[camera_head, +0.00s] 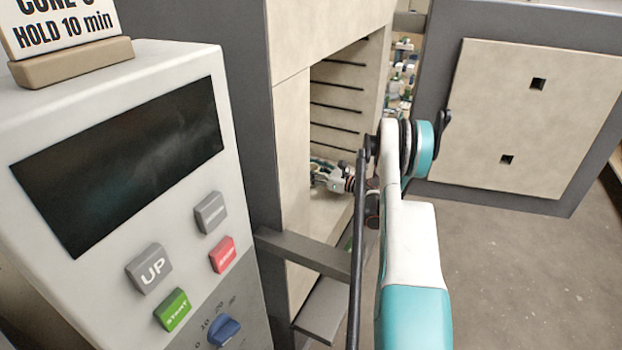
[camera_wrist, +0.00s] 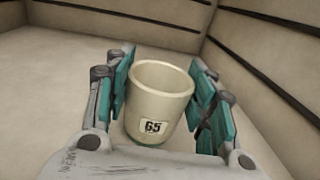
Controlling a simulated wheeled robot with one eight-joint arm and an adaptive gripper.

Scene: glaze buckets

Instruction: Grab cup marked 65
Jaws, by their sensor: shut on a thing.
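A cream cup (camera_wrist: 160,95) with a label reading 65 stands between the two fingers of my gripper (camera_wrist: 165,100) in the wrist view. Its open rim faces up toward the camera and its base shows a teal edge. My gripper is shut on the cup, with a teal-padded finger on each side. In the head view my gripper (camera_head: 328,177) reaches inside the kiln chamber, low down; the cup cannot be made out there.
The kiln (camera_head: 292,160) has pale walls with dark grooves close around my gripper. Its door (camera_head: 530,120) stands open at the right. A control panel (camera_head: 150,190) with a dark screen and buttons stands at the left, with a sign (camera_head: 65,28) on top.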

